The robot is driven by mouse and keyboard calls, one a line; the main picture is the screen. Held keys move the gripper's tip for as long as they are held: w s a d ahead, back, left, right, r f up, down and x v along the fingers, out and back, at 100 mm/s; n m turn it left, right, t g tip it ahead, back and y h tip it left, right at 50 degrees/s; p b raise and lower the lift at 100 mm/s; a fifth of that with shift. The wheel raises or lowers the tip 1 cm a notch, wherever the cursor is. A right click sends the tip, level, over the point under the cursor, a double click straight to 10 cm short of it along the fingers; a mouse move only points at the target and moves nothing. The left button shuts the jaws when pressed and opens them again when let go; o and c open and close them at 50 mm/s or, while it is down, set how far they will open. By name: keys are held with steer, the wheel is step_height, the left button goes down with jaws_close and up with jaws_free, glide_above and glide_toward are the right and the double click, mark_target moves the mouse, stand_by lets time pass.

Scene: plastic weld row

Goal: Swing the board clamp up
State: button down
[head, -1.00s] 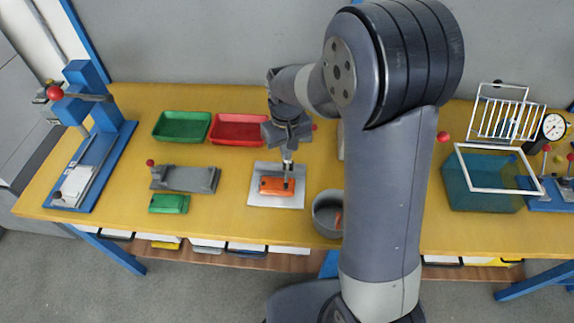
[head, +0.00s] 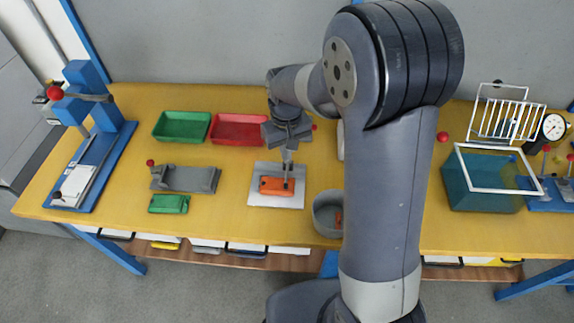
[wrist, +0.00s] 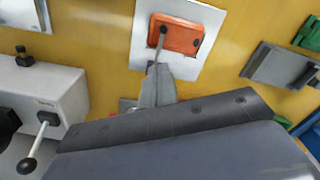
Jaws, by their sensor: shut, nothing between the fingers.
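An orange housing (head: 277,186) lies on a square pale plate (head: 262,199). Both also show in the wrist view, the housing (wrist: 182,36) on the white plate (wrist: 145,50). A thin grey bar (wrist: 158,46) with a dark end reaches over the housing's left part; it may be the board clamp, but I cannot tell for sure. My gripper (wrist: 152,68) is shut and empty at the plate's near edge in the wrist view, at or very close to the bar's lower end. In the head view my gripper (head: 288,158) is just above the housing.
A grey fixture (head: 200,179) with a red knob and a green housing (head: 168,204) are to the left. Green (head: 181,127) and red (head: 238,129) trays stand behind. A round grey bin (head: 327,215) is close on the right. A blue press (head: 100,140) stands far left.

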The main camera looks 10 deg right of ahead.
steer(key=shift+f, duration=0.1)
stand_by(0.3)
steer(key=shift+f+b, duration=1.4)
steer(key=shift+f, duration=0.4)
